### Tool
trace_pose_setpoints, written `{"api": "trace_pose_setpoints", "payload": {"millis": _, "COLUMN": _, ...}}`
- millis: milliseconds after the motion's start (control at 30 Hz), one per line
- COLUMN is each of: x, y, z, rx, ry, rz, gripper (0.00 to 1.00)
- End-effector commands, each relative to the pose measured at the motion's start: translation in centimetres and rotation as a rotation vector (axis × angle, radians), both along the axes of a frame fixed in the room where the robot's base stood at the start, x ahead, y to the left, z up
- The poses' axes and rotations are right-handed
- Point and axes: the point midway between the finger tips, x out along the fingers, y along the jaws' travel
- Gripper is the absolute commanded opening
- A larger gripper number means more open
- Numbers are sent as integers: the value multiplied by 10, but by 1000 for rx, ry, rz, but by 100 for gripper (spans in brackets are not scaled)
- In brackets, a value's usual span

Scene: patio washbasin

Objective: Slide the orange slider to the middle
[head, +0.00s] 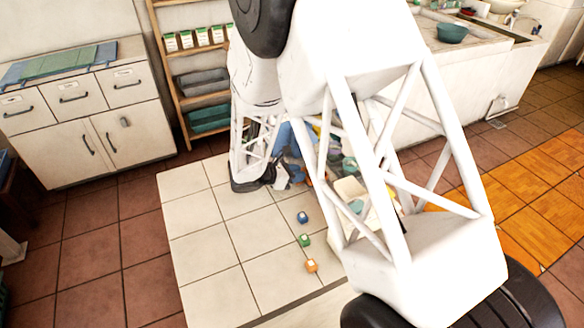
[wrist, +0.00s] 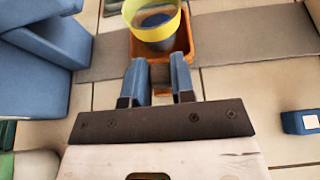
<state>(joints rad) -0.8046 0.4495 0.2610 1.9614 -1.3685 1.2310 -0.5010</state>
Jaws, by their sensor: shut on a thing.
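The orange slider (wrist: 191,46) shows in the wrist view as a square, tray-like piece on a grey track (wrist: 250,38) that runs left to right. A yellow cup with a blue inside (wrist: 166,32) stands in it. My gripper (wrist: 159,66) has its two blue fingers around a small brownish part at the slider's near side, and is shut on it. In the head view my gripper (head: 284,178) is at the tiled top, largely hidden by my arm. The slider cannot be made out clearly there.
Blue blocky shapes (wrist: 38,50) stand close left of my gripper in the wrist view. A blue cube (wrist: 303,122) lies at right.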

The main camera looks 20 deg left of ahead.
Motion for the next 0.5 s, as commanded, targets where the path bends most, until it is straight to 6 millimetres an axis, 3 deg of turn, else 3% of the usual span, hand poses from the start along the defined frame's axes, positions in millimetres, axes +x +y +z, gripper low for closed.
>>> {"api": "trace_pose_setpoints", "payload": {"millis": 300, "x": -25, "y": -25, "z": 1, "rx": 1, "ry": -1, "rz": 1, "gripper": 0}}
{"api": "trace_pose_setpoints", "payload": {"millis": 500, "x": -31, "y": -31, "z": 1, "rx": 0, "ry": -2, "rz": 1, "gripper": 0}}
